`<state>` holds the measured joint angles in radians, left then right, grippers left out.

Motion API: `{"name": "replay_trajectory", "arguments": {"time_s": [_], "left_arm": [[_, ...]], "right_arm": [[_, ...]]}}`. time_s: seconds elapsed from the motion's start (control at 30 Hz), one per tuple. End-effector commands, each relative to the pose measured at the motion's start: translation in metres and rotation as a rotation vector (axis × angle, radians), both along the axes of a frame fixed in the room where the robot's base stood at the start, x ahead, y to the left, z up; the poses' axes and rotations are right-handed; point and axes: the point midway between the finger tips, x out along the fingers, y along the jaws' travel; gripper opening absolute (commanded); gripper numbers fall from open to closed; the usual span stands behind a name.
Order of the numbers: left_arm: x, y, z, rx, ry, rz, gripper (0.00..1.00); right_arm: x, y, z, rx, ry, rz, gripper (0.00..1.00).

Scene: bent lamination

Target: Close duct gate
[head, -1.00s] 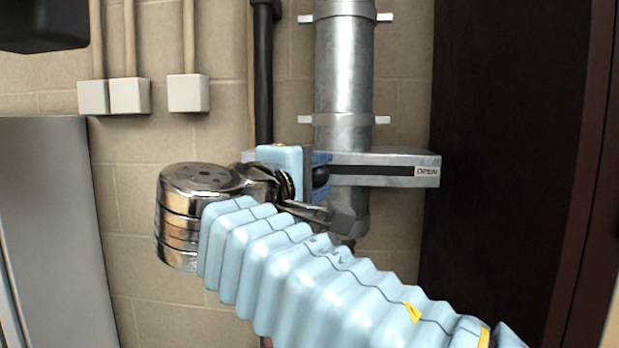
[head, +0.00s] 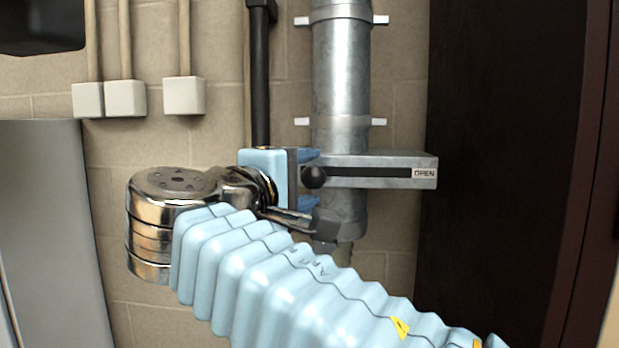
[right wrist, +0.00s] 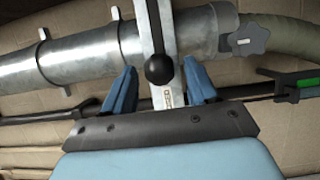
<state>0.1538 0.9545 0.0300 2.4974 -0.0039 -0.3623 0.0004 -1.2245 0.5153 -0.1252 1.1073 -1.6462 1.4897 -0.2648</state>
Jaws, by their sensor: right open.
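The duct gate is a flat metal housing (head: 386,160) across the vertical metal duct (head: 341,75). It has a long dark slot and an "OPEN" label at its right end. Its black ball knob (head: 314,177) is toward the left end, away from that label; it also shows in the right wrist view (right wrist: 159,68). My right gripper (head: 310,178) is open, its blue fingers above and below the knob's level in the head view. In the right wrist view (right wrist: 160,90) the fingers stand apart on both sides, with clear gaps to the knob. My left gripper is not in view.
A black vertical pipe (head: 260,80) runs behind my gripper. White wall boxes (head: 184,95) are at the upper left and a grey cabinet (head: 45,220) at the left. A dark door panel (head: 505,150) fills the right. A star-shaped knob (right wrist: 246,38) is on the pipework.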

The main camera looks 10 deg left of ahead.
Motion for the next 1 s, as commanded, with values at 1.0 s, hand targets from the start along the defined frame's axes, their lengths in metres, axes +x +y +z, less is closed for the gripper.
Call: {"name": "replay_trajectory", "arguments": {"time_s": [1.0], "left_arm": [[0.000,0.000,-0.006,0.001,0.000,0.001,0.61]], "right_arm": [[-0.111,0.046,0.000,0.001,-0.001,0.002,0.58]]}}
